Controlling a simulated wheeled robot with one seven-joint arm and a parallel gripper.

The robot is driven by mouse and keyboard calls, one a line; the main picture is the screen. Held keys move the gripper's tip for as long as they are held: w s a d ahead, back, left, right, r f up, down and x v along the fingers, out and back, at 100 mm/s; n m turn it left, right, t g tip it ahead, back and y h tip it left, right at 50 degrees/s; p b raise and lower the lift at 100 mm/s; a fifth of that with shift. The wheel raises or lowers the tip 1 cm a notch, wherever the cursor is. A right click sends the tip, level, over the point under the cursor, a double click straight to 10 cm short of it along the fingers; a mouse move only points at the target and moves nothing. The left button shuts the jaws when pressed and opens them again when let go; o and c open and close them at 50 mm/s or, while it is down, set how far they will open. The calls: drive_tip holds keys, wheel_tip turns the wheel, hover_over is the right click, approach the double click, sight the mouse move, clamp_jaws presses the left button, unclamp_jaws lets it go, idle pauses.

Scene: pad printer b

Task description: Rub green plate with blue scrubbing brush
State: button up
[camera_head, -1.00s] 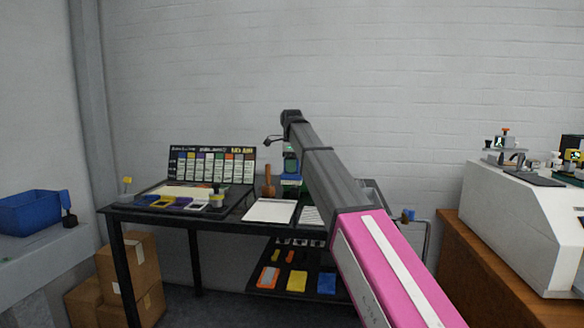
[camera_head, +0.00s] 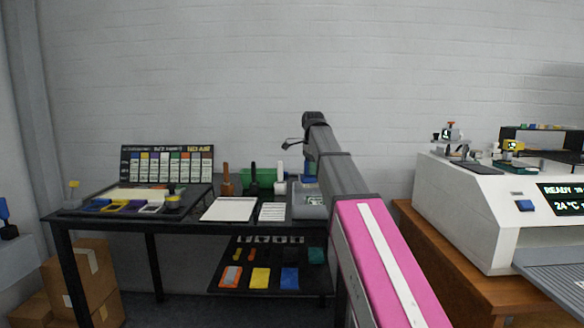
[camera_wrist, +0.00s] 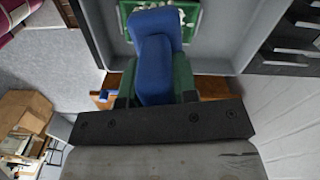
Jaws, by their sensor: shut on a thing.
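My gripper (camera_wrist: 155,85) is shut on the blue scrubbing brush (camera_wrist: 154,62), which sits between its green fingers in the wrist view. In the head view my gripper (camera_head: 309,170) hangs below the far end of my arm, above the right part of the black table, with the blue of the brush (camera_head: 309,180) under it. A green plate (camera_wrist: 191,22) with white specks shows at the top of the wrist view, inside a grey tray (camera_wrist: 224,45). The brush partly covers the plate; I cannot tell whether they touch.
The black table (camera_head: 130,216) holds a white sheet (camera_head: 229,209), a colour chart (camera_head: 167,166) and upright handled tools (camera_head: 227,180). A white printer (camera_head: 464,215) stands on a wooden bench at right. Cardboard boxes (camera_head: 90,285) lie at lower left.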

sight(315, 184)
drive_tip(key=shift+s+d, duration=0.1)
drive_tip(key=shift+d, duration=0.5)
drive_tip(key=shift+f, duration=0.15)
drive_tip(key=shift+f, duration=2.15)
drive_tip(key=shift+f, duration=0.8)
